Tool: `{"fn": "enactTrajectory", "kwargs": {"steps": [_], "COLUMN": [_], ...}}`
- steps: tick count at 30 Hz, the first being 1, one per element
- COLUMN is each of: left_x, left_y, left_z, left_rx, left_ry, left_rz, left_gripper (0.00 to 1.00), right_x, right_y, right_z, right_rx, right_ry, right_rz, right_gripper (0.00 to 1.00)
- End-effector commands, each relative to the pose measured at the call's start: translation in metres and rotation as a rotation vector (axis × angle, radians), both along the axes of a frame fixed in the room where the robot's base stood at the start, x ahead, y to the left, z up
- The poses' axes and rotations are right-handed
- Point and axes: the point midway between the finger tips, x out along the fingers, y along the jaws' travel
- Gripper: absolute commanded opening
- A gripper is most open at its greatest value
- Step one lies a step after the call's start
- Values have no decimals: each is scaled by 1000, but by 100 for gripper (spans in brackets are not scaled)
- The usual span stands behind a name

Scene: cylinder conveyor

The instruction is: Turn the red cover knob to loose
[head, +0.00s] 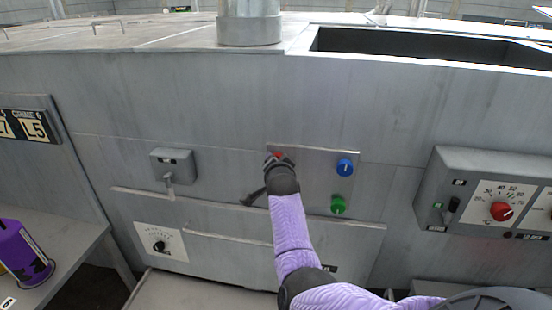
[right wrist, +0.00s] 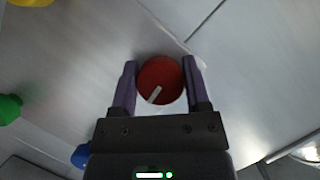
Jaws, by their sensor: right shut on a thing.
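The red cover knob (right wrist: 161,78) is round with a white pointer line, which slants toward the lower left in the right wrist view. My right gripper (right wrist: 160,62) is shut on it, with one purple finger on each side. In the head view only a sliver of the red knob (head: 279,155) shows above my right gripper (head: 280,163), at the upper left of a grey panel plate (head: 318,178). The rest of it is hidden behind my wrist. My left gripper is in neither view.
A blue knob (head: 345,168) and a green knob (head: 338,204) sit on the same plate. Part of a yellow thing (right wrist: 30,2) shows in the wrist view's corner. A lever box (head: 174,163) is to the left, and a control box (head: 470,190) with another red knob (head: 501,211) to the right.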

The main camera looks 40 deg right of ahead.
Motion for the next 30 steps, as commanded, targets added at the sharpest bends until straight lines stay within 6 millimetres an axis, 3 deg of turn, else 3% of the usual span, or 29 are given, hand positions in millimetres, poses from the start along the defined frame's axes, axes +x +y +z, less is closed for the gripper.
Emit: {"fn": "enactTrajectory", "kwargs": {"steps": [11,30], "left_x": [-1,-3], "left_y": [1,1], "left_z": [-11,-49], "left_rx": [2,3], "left_ry": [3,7], "left_rz": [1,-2], "left_gripper": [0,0], "right_x": [-1,-3], "right_y": [0,-2], "right_z": [-5,-6], "right_rx": [-218,-596], "right_ry": [279,751], "right_rz": [1,1], "right_gripper": [1,1]}}
